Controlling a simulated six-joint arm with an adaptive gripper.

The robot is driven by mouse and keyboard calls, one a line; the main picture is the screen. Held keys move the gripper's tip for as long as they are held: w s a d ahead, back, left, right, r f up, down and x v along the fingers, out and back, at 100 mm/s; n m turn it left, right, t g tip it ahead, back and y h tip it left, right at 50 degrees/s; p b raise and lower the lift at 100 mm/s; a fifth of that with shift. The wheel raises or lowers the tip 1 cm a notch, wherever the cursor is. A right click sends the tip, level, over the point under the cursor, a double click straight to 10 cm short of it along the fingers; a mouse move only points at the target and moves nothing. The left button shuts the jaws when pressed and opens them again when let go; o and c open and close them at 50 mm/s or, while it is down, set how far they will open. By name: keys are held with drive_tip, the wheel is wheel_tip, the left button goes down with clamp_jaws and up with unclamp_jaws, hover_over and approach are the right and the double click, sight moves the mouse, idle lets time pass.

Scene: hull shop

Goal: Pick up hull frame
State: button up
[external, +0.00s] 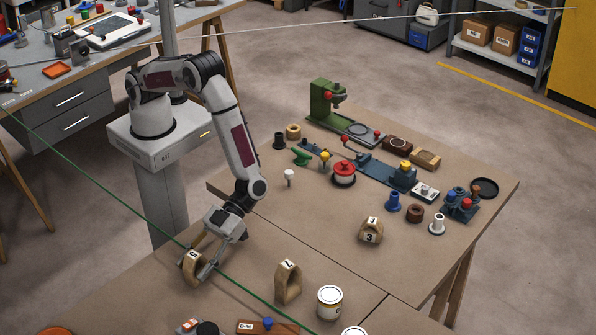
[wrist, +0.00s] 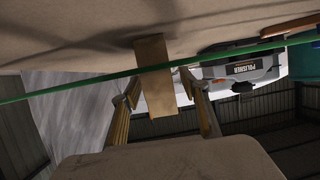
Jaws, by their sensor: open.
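A wooden hull frame (external: 191,272) with a white number label stands on the near table at the left. My gripper (external: 200,263) is open, with its fingers on either side of this frame. In the wrist view, the frame shows as a tan block (wrist: 154,78) between the fingertips of my gripper (wrist: 156,88); whether either finger touches it I cannot tell. A second hull frame (external: 288,286), labelled 7, stands to the right. A third hull frame (external: 371,233), labelled 3, stands farther right on the far table.
A green line (external: 110,188) runs diagonally past my gripper; in the wrist view it (wrist: 85,88) crosses in front of the frame. A white tin (external: 330,301) stands right of frame 7. A green press (external: 327,105) and several small tools occupy the far table. Bare tabletop surrounds the gripped-side frame.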

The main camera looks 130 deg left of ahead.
drive_tip(key=c, duration=1.2)
drive_tip(key=shift+c, duration=0.2)
drive_tip(key=shift+r, duration=0.15)
drive_tip(key=shift+r, duration=4.85)
